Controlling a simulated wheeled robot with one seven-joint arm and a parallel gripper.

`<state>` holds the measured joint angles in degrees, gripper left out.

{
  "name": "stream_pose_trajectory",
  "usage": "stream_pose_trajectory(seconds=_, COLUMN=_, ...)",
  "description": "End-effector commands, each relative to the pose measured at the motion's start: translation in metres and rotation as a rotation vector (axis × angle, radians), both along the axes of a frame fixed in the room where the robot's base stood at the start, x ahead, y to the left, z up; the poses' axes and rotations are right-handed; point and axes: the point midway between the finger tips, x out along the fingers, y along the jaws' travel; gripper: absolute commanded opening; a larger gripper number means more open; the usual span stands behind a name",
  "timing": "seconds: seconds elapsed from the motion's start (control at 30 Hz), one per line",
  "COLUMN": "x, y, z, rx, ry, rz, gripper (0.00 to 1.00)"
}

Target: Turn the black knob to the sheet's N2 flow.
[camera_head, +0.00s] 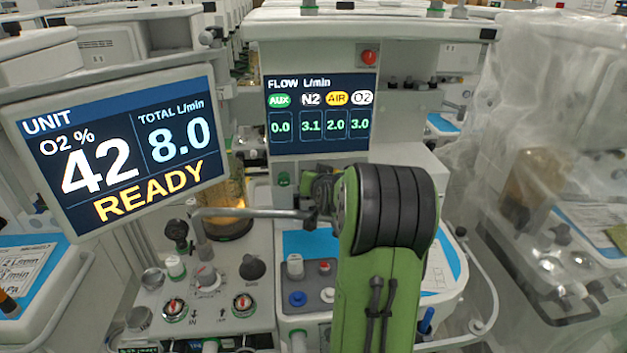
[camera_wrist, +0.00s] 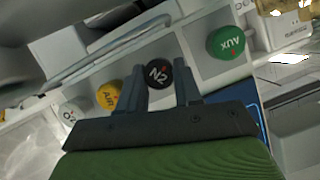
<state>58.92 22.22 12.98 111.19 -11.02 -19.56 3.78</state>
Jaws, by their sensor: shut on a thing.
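The black N2 knob (camera_wrist: 157,73) is between the two fingers of my gripper (camera_wrist: 158,84) in the wrist view. My gripper is shut on it. A small red mark shows on the knob's face. In the head view my green arm hides the knob. The flow display (camera_head: 319,113) reads AUX 0.0, N2 3.1, AIR 2.0 and O2 3.0. A white sheet (camera_head: 438,268) lies on the cart's blue top, partly hidden behind my arm, and its text cannot be read.
The green AUX knob (camera_wrist: 226,43), yellow AIR knob (camera_wrist: 107,96) and white O2 knob (camera_wrist: 69,114) sit beside the N2 knob. A tilted screen (camera_head: 120,150) reads O2 42 %, total 8.0, READY. A metal bar (camera_head: 250,213) runs near my arm. A plastic-draped cart (camera_head: 560,150) stands right.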

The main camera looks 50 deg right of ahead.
Motion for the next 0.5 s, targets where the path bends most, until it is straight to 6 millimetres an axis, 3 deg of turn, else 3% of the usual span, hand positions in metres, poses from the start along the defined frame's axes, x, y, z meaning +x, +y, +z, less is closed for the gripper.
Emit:
stream_pose_trajectory(seconds=0.03, x=0.0, y=0.0002, z=-0.0003, rx=0.001, ry=0.001, rz=0.001, gripper=0.03)
stream_pose_trajectory(seconds=0.07, x=0.0, y=0.0002, z=-0.0003, rx=0.001, ry=0.001, rz=0.001, gripper=0.38)
stream_pose_trajectory(seconds=0.2, x=0.0, y=0.0002, z=-0.0002, rx=0.0, ry=0.002, rz=0.001, gripper=0.59)
stream_pose_trajectory(seconds=0.5, x=0.0006, y=0.0006, z=0.0012, rx=-0.028, ry=0.024, rz=0.0, gripper=0.59)
